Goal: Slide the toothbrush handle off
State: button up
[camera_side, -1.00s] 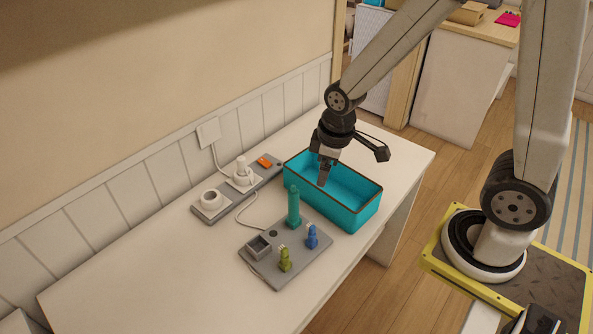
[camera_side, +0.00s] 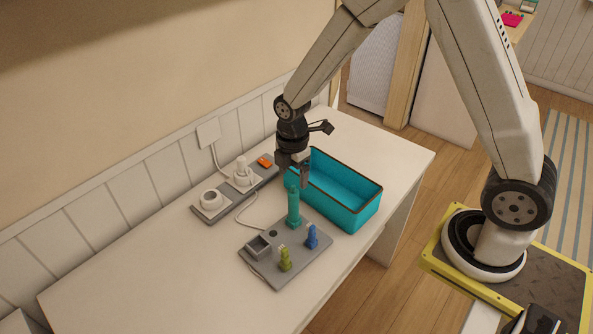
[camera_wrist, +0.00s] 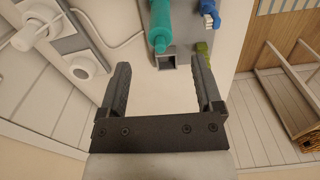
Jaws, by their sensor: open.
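The teal toothbrush handle (camera_side: 293,208) stands upright on a grey holder base (camera_side: 287,257) on the white table. It also shows at the top of the wrist view (camera_wrist: 161,24), ahead of the fingertips. Beside the handle on the base are a blue brush head (camera_side: 311,237), a yellow-green brush head (camera_side: 285,260) and a square grey socket (camera_side: 259,246).
An open teal bin (camera_side: 350,215) stands close behind and right of the holder. A grey charging strip (camera_side: 212,212) with a white plug, a cable and an orange switch lies near the wall. The front left of the table is clear.

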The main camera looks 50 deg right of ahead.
aim_at(293, 191)
jog(key=shift+f, duration=0.1)
jog(key=shift+f, duration=3.8)
jog(key=shift+c, duration=0.2)
grip_shut()
